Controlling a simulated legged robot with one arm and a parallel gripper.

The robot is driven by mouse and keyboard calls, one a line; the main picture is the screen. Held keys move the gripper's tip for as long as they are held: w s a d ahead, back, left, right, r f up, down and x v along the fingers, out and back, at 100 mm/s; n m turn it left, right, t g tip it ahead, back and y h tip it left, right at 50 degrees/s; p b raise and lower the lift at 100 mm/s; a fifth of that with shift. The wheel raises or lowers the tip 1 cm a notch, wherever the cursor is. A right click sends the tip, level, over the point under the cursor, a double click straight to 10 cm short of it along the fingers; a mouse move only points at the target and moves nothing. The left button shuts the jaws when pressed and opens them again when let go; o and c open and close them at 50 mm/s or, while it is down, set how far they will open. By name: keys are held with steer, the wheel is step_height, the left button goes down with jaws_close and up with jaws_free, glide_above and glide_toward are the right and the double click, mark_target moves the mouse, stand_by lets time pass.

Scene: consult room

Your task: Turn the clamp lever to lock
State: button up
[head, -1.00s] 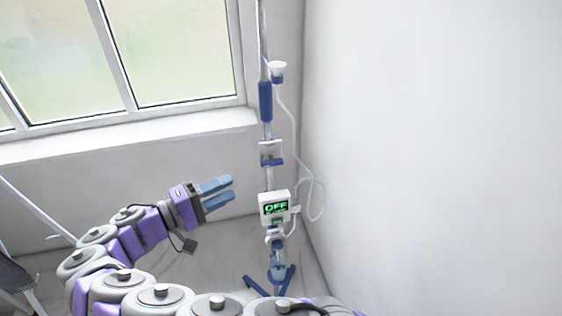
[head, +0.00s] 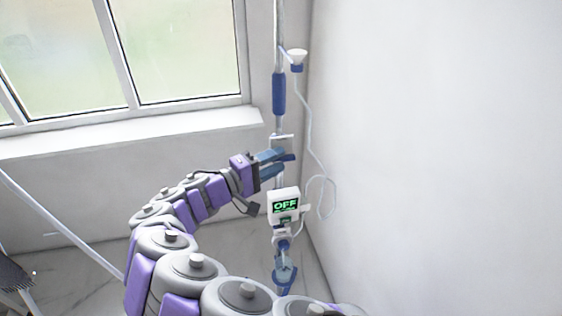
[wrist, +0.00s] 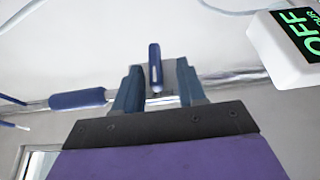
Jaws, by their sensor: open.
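The clamp lever is a slim blue handle (wrist: 155,66) in the wrist view. It stands between the two fingertips of my gripper (wrist: 158,72), with a gap visible on both sides. In the head view my gripper (head: 279,164) reaches from the left to the clamp (head: 283,140) on the upright pole (head: 279,57). The fingers are apart and partly hide the clamp and lever there. The grip is open and holds nothing. Whether the fingers touch the lever cannot be told from the head view.
A white box with a green OFF display (head: 284,206) sits on the pole just below my gripper, also close at upper right in the wrist view (wrist: 270,55). A white tube (head: 312,130) hangs right of the pole. A blue sleeve (head: 279,94) is above. A wall (head: 430,150) is at right.

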mark_target(285, 161)
steer(key=shift+w+d, duration=0.15)
steer(key=shift+w, duration=0.2)
steer(key=shift+w+d+r, duration=0.1)
steer(key=shift+d, duration=0.8)
steer(key=shift+w+d+r, duration=0.1)
steer(key=shift+d, duration=0.8)
steer(key=shift+a+f, duration=0.15)
steer(key=shift+a, duration=1)
steer(key=c, duration=0.6)
steer(key=shift+c, duration=0.6)
steer(key=shift+d, duration=0.4)
jaws_close()
